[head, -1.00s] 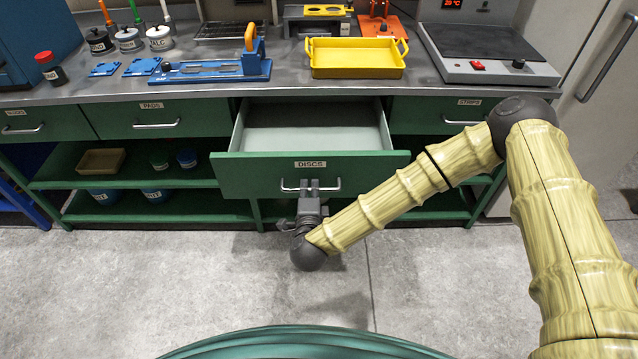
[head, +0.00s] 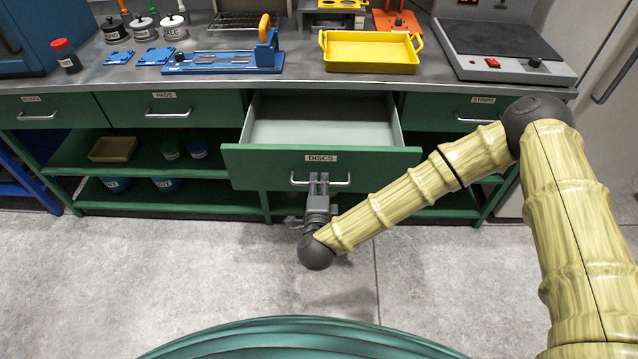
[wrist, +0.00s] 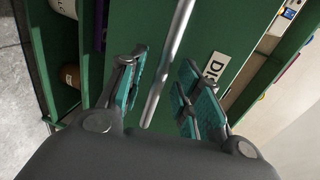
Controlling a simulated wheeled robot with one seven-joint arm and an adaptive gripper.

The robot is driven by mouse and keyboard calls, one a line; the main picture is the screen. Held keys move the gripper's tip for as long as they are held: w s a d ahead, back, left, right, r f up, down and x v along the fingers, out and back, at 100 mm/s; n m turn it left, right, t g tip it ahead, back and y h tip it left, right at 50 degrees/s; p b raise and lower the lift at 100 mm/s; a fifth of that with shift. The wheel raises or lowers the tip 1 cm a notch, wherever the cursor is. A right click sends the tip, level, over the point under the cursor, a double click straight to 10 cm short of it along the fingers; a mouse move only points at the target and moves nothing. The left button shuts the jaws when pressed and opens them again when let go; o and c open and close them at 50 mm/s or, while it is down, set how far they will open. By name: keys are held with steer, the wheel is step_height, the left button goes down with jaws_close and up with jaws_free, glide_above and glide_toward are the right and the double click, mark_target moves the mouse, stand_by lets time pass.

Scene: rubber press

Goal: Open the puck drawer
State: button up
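The drawer labelled DISCS (head: 265,168) is pulled out from under the middle of the bench in the head view. The visible part of its pale interior (head: 320,128) looks empty. Its metal bar handle (head: 300,183) runs across the green front. My gripper (head: 319,180) is at the middle of this handle. In the wrist view the handle bar (wrist: 167,62) passes between the teal finger pads of my gripper (wrist: 162,92). The fingers are apart, with gaps visible on both sides of the bar. Part of the label (wrist: 214,66) shows beside the right finger.
Closed drawers labelled PADS (head: 130,110) and STRIPS (head: 450,112) flank the open one. Open shelves (head: 205,180) below hold jars and a brown bin (head: 113,149). A yellow tray (head: 370,65) and a blue fixture (head: 220,66) stand on the bench. The floor in front is clear.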

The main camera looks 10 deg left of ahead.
steer(key=v, duration=1)
steer(key=shift+s, duration=0.25)
steer(key=shift+d, duration=0.1)
steer(key=s+d+f+n+g+y, duration=0.1)
steer(key=s+d+f+n+g, duration=0.4)
steer(key=f, duration=0.4)
steer(key=s+d+f+n+g, duration=0.4)
steer(key=s+d+f+n, duration=0.15)
steer(key=d+f, duration=0.25)
steer(key=s+d+f+n+g+h, duration=0.1)
steer(key=s+d+n+g+h, duration=0.1)
steer(key=s+d, duration=0.5)
steer(key=s+d+f+n+g+h, duration=0.2)
steer(key=s+d+g, duration=0.2)
steer(key=d, duration=1)
steer(key=s, duration=0.3)
steer(key=shift+d+f+n, duration=0.3)
steer(key=shift+n, duration=0.05)
steer(key=shift+s, duration=0.1)
